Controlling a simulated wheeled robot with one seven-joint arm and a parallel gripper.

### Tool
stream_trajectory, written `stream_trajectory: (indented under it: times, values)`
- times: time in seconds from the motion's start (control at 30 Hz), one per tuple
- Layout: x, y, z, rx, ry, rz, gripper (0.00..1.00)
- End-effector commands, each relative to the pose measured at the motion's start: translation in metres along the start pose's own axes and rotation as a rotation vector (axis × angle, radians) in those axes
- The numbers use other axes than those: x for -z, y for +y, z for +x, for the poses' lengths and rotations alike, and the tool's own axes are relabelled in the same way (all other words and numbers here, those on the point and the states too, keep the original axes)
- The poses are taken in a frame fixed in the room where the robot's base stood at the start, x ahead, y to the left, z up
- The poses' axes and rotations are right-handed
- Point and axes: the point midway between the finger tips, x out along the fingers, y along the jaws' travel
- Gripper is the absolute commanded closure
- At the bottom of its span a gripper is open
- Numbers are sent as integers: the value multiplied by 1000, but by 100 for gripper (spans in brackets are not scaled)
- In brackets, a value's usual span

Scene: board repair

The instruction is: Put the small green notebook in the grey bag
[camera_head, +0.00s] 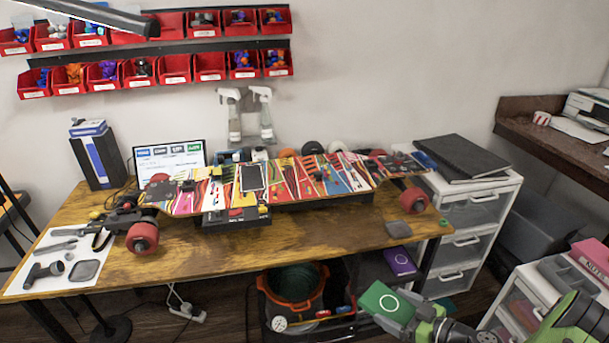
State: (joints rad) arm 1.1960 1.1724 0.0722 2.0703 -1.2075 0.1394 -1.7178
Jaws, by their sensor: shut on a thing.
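A small green notebook (382,301) with a white ring on its cover is at the lower right, in front of the table. My gripper (412,319) is shut on its right end and holds it off the floor, cover tilted towards the camera. A dark grey, bag-like round container (268,290) with an orange rim stands under the table, left of the notebook and apart from it. Dark green stuff shows inside it, and pockets with small items show on its outside. I cannot tell for sure that this is the grey bag.
A wooden table (200,262) carries a colourful skateboard (300,178). A purple notebook (400,262) lies below its right end. White drawer units (466,243) stand to the right; the nearer one carries a grey object (566,278) and a pink box (592,256). A power strip (187,312) lies on the floor.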

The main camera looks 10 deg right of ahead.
Motion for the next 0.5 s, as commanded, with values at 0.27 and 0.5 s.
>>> stream_trajectory:
  times: [0.27,0.5]
  values:
    - [88,-72,55,232,-10,-69,40]
    - [123,-120,73,346,-21,-104,40]
